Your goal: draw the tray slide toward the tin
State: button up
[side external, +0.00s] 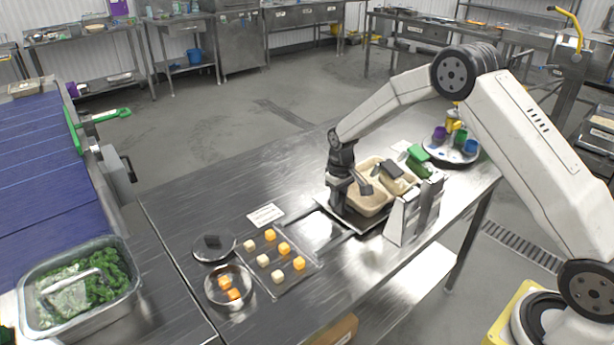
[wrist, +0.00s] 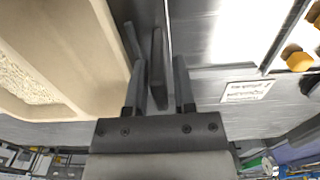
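A beige two-compartment tray (side external: 369,211) with pale grain in it sits on a metal tray slide (side external: 347,222) on the steel table. The tray's wall fills the left of the wrist view (wrist: 98,60). My gripper (wrist: 160,82) points down at the tray's near-left side. Its two fingers are apart, with an upright dark handle-like plate (wrist: 158,55) between them. Gaps show on both sides of the plate, so it is not gripped. The side view shows my gripper (side external: 343,205) only partly. A round steel tin (side external: 229,303) holding orange cubes stands to the left, near the table's front.
A flat tray (side external: 281,284) with several yellow and white cubes lies between tin and slide. A white label (side external: 265,215) and dark round lid (side external: 214,247) are nearby. A pale stand (side external: 404,220) is right of the slide. Coloured cups (side external: 470,147) stand at the back right.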

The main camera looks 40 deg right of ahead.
jog(key=shift+c, duration=0.2)
grip_shut()
dwell(1.2)
